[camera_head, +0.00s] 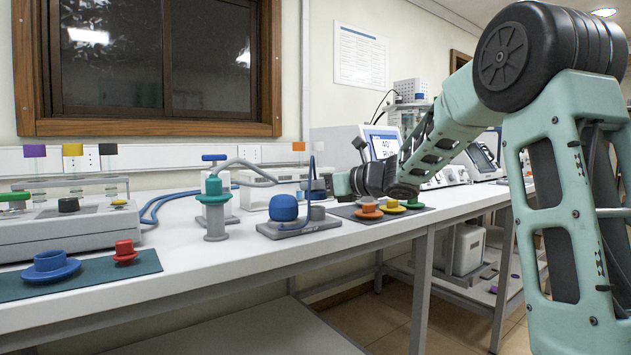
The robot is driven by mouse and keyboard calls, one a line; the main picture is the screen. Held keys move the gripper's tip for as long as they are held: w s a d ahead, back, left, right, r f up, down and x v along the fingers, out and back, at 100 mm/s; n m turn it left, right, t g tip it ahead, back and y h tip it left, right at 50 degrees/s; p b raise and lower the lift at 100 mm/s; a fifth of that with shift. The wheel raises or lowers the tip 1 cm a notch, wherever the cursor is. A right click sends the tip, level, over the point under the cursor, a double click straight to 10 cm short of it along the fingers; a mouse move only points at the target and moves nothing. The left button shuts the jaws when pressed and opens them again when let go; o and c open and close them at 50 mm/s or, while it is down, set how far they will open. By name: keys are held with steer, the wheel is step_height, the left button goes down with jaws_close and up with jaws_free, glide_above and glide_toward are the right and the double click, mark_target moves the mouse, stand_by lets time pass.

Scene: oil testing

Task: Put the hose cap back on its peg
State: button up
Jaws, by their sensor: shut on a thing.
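My gripper (330,184) is at the end of my arm, reaching in from the right above the white bench. It is shut on a small dark grey piece, which looks like the hose cap (316,186); the fingers partly hide it. A grey hose (262,168) arcs from the teal post with a blue handle (214,188) toward the piece. Below the gripper is a grey base plate (298,228) with a blue bulb (284,207) and a short grey peg (317,212). The held piece is above the peg, with a visible gap. Which peg belongs to the cap is not certain.
A dark mat with orange, yellow and green parts (367,209) lies right of the base plate. A green mat (92,276) with blue and red flanged parts is at front left. Blue tubing (165,203) runs behind the teal post. Instruments line the back.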

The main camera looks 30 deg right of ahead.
mark_target(318, 197)
steer(key=shift+f+b, duration=0.4)
steer(key=shift+f, duration=0.75)
steer(key=shift+s+b, duration=0.1)
steer(key=shift+b, duration=0.75)
stand_by(0.5)
steer(key=shift+f+b, duration=0.45)
steer(key=shift+b, duration=0.05)
steer(key=o, duration=0.8)
steer(key=shift+c, duration=0.2)
steer(key=shift+s+d, duration=0.1)
steer(key=b+v, duration=0.2)
steer(key=v, duration=0.9)
stand_by(0.6)
